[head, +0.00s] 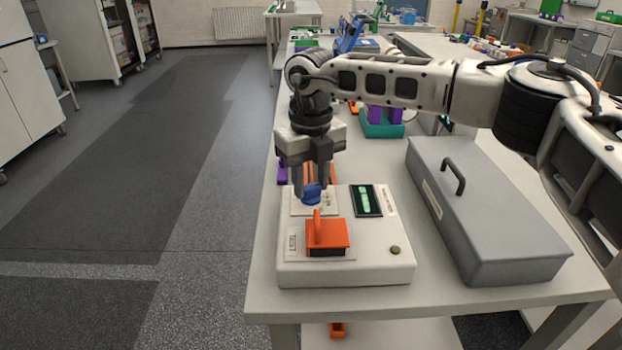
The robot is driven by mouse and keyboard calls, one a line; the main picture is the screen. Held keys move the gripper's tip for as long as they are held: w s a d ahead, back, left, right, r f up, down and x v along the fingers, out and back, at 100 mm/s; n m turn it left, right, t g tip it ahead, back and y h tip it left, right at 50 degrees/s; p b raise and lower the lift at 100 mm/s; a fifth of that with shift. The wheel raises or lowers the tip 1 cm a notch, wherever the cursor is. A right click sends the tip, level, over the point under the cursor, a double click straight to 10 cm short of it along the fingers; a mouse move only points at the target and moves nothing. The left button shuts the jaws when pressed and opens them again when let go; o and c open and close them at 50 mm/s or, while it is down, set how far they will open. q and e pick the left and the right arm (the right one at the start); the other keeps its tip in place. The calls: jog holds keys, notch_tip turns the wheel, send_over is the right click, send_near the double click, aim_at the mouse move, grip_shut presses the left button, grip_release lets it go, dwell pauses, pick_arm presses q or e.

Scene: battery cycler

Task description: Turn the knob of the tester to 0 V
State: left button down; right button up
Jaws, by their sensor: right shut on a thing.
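The tester (375,265) is a white box near the front left of the table. Its blue knob (312,194) sits at the back left of its top. My right gripper (312,190) points down over the knob, and its fingers are shut on it. The fingers partly hide the knob and its markings, so I cannot read its setting. A green display (366,200) is right of the knob, its digits too small to read. My left gripper is not in view.
An orange block with an upright lever (326,236) is on the tester in front of the knob. A grey lidded box (480,215) stands close on the right. Teal and purple items (382,122) are behind. The table's left edge is close to the tester.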

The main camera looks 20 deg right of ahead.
aim_at(311, 186)
jog(key=n, duration=0.6)
jog(key=shift+n, duration=0.3)
dwell(0.4)
jog(key=o, duration=1)
notch_tip(311, 186, up, 16)
jog(key=shift+r+b, duration=0.1)
jog(key=shift+b, duration=0.3)
